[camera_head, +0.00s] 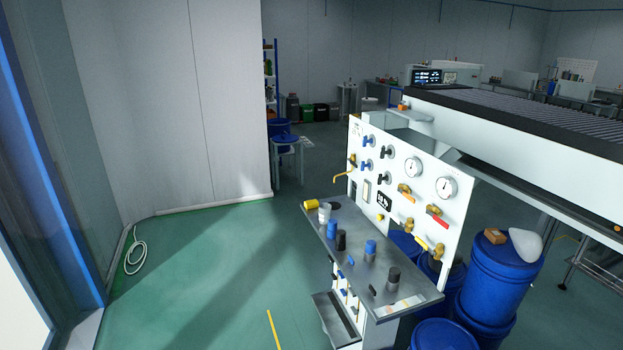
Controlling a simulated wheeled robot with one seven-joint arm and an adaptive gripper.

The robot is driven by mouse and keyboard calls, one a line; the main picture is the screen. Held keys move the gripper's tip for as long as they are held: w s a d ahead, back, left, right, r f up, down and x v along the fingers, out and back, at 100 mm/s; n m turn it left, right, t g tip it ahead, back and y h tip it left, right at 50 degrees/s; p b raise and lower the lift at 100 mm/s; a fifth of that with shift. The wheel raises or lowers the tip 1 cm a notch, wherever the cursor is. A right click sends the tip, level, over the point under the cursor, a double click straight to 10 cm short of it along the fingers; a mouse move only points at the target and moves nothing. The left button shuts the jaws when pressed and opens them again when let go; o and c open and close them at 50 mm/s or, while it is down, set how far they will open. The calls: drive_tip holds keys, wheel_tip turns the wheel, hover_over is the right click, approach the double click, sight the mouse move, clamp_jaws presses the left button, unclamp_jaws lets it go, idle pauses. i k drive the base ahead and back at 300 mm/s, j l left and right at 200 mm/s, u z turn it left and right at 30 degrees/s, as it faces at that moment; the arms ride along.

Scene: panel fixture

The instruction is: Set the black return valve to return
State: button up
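A white upright panel (440,217) carries valves and gauges. Two black-handled valves sit on it left of the gauges, an upper one (387,153) and a lower one (384,180). I cannot tell which is the return valve, and their labels and exact handle angles are too small to read. Blue-handled valves, an upper (368,141) and a lower (366,165), sit just left of them. My gripper is not in view.
A grey shelf (350,262) juts out below the panel with blue and black cylinders on it. Yellow and red handles (437,216) stick out on the panel's right. Blue barrels (500,275) stand right. Green floor (220,270) is open left; a coiled hose (135,256) lies by the wall.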

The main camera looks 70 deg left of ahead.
sight(380, 178)
drive_tip(key=u, duration=2)
